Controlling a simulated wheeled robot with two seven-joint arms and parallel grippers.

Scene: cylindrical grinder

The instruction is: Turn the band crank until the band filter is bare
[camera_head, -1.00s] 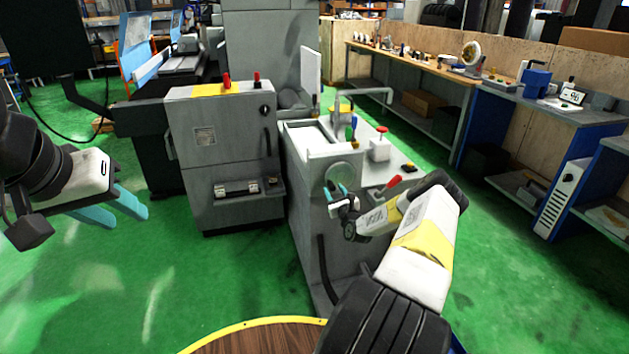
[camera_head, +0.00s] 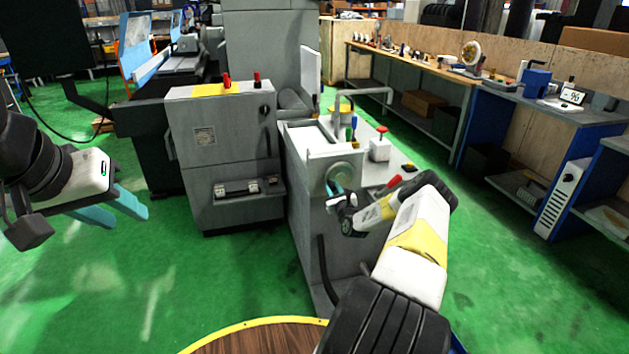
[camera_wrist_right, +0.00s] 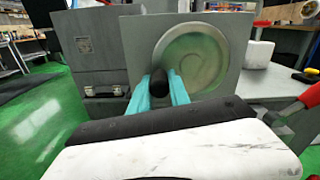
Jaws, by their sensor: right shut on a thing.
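The band crank shows in the right wrist view as a round metal disc (camera_wrist_right: 190,55) on a grey plate, with a dark knob (camera_wrist_right: 160,84) in front of its lower left part. My right gripper (camera_wrist_right: 160,88) has its teal fingers on both sides of that knob, shut on it. In the head view the disc (camera_head: 341,177) sits on the front of the grey filter unit (camera_head: 307,205), and my right gripper (camera_head: 334,190) is at its lower edge. The band filter's surface is not clearly visible. My left gripper (camera_head: 118,208) is open and empty, over the floor at left.
A grey machine cabinet (camera_head: 228,150) stands left of the filter unit. A red-topped white box (camera_head: 380,146) and a red handle (camera_head: 395,181) are on the unit's right side. Workbenches (camera_head: 440,78) line the right. Green floor (camera_head: 140,285) is open at left.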

